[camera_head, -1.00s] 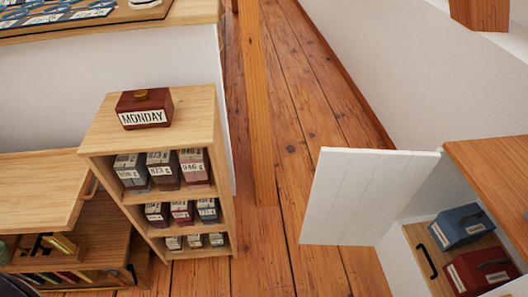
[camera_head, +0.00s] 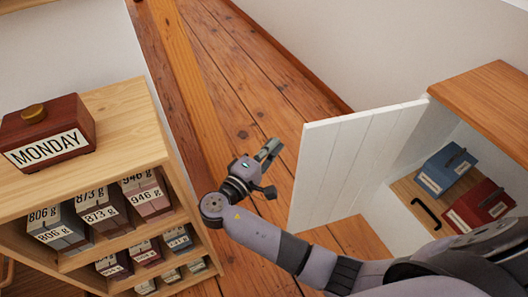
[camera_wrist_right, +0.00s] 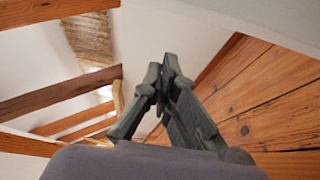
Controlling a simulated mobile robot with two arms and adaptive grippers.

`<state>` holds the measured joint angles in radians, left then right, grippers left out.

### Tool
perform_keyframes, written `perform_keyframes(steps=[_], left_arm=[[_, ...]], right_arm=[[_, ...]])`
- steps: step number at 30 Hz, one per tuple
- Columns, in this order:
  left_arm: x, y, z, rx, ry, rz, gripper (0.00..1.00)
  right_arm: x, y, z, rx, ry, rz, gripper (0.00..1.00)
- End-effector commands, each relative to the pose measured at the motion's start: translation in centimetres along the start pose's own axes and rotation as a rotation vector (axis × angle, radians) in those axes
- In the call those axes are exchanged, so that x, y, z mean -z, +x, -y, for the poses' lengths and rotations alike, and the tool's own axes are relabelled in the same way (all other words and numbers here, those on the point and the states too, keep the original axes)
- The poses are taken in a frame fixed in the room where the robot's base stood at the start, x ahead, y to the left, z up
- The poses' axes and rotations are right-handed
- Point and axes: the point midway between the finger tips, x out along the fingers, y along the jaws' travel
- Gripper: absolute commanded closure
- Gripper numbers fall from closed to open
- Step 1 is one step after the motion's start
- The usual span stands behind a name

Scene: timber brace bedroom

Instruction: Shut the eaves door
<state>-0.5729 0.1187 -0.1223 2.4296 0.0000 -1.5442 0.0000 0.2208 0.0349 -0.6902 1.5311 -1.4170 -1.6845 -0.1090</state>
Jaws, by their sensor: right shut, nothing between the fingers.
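The eaves door (camera_head: 350,160) is a white planked panel. It stands open, swung out from the low cupboard at the right in the head view. My right gripper (camera_head: 268,168) is shut and empty, above the floor just left of the door's free edge, with a gap between them in the picture. In the right wrist view its fingers (camera_wrist_right: 168,75) point up toward the white wall and beams, and the door cannot be made out there. My left gripper is not in view.
The cupboard holds a blue box (camera_head: 445,170), a red box (camera_head: 480,207) and a black handle (camera_head: 426,213) on a wooden surface. A shelf unit (camera_head: 120,120) with labelled boxes and a MONDAY box (camera_head: 45,135) stands at left. Wooden floor (camera_head: 235,90) lies clear between.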

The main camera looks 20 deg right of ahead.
Motion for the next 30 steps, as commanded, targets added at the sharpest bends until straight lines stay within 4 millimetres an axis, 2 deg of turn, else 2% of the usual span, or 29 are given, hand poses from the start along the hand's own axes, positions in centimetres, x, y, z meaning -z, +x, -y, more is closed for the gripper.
perform_keyframes(steps=[1,4,8,10,16,30], left_arm=[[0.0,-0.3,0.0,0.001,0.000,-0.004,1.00],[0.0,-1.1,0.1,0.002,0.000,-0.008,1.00],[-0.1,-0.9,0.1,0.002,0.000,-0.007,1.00],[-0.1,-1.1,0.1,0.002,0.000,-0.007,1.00],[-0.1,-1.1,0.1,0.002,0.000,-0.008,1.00],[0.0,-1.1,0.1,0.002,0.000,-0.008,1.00]], right_arm=[[0.0,1.3,-0.1,-0.005,0.001,0.002,1.00],[0.0,3.5,0.0,-0.004,0.001,0.001,1.00],[0.0,6.2,0.0,-0.004,0.000,0.001,1.00],[-1.0,5.1,0.2,0.003,-0.002,-0.003,1.00],[-2.7,3.7,0.1,0.001,-0.001,-0.002,1.00],[-3.1,3.4,0.1,0.002,-0.002,-0.002,1.00]])
